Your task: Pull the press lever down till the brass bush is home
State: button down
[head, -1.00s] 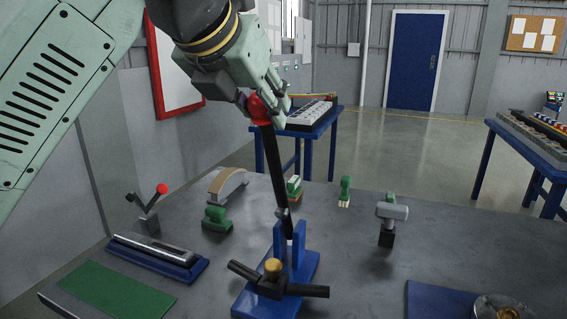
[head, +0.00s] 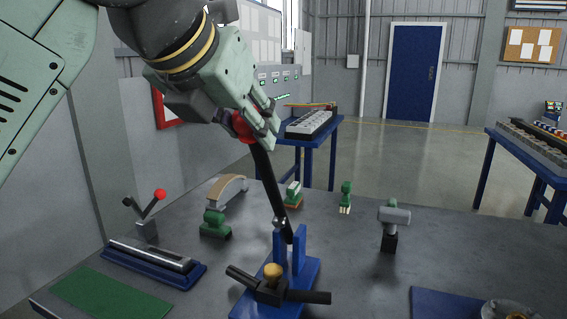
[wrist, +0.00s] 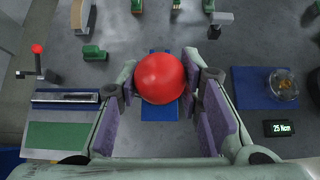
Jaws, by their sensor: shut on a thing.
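The press lever (head: 268,182) is a black bar with a red ball knob (head: 243,127) at its top. It rises from the blue press stand (head: 300,249) and leans to the upper left. My gripper (head: 254,124) is shut on the red knob, which also shows between the fingers in the wrist view (wrist: 160,78). The brass bush (head: 273,271) sits upright in the black fixture with side handles (head: 268,292) at the front of the stand. In the wrist view the knob and fingers hide the bush.
A small lever with a red ball (head: 159,194), a steel bar on a blue base (head: 152,258) and a green mat (head: 112,296) lie left. A mallet (head: 391,215) stands right. Green tools stand behind. A blue mat (head: 440,303) carries a round dish (head: 508,309). Bare bench lies between.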

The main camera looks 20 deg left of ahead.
jog(key=s, duration=0.1)
jog(key=s+f+b, duration=0.2)
jog(key=s, duration=0.1)
jog(key=shift+f, duration=0.25)
jog(key=shift+a, duration=0.1)
jog(key=shift+s+f+b, duration=0.75)
jog(key=shift+s+f, duration=0.05)
jog(key=shift+s, duration=0.2)
jog(key=shift+s+f+b, duration=0.7)
jog(key=shift+s+f, duration=0.1)
jog(key=shift+s, duration=0.15)
jog(key=shift+f, duration=0.1)
jog(key=shift+s+a+f+b, duration=0.1)
jog(key=shift+s+f+b, duration=1.5)
jog(key=shift+f, duration=0.3)
